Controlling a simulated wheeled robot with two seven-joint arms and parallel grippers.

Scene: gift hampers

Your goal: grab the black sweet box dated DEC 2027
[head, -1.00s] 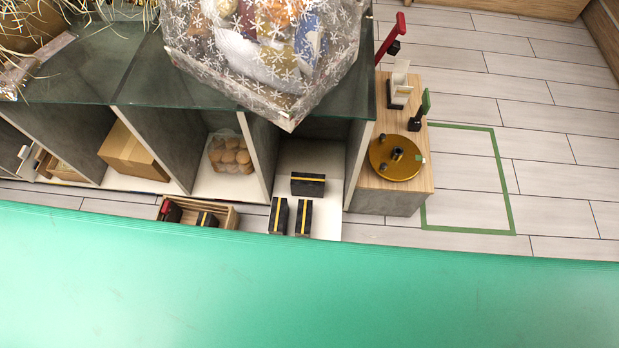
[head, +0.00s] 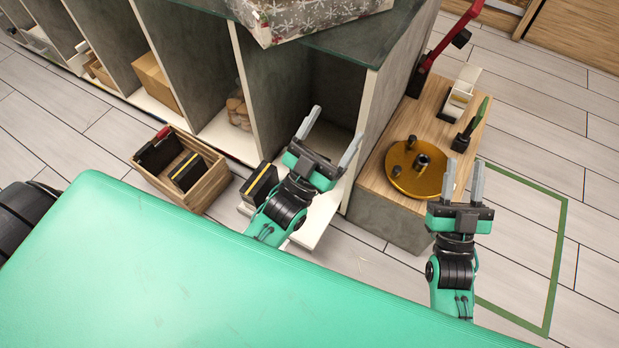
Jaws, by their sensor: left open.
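A black box with a yellow stripe (head: 260,185) stands at the front of the white shelf board (head: 313,228), partly covered by my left arm. Another black box with a yellow stripe (head: 187,171) sits in the wooden crate (head: 205,190). No date is legible on either. My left gripper (head: 331,136) is open and empty, over the shelf bay to the right of the first box. My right gripper (head: 463,170) is open and empty, in front of the small wooden cabinet. My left arm hides part of the shelf board.
A red-and-black item (head: 157,150) lies in the crate. The small cabinet (head: 385,190) holds a gold turntable (head: 405,180), a tape dispenser (head: 459,92) and a green-handled tool (head: 471,125). A snowflake-wrapped hamper (head: 310,14) stands on the glass top. Green-taped floor (head: 556,255) at right is clear.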

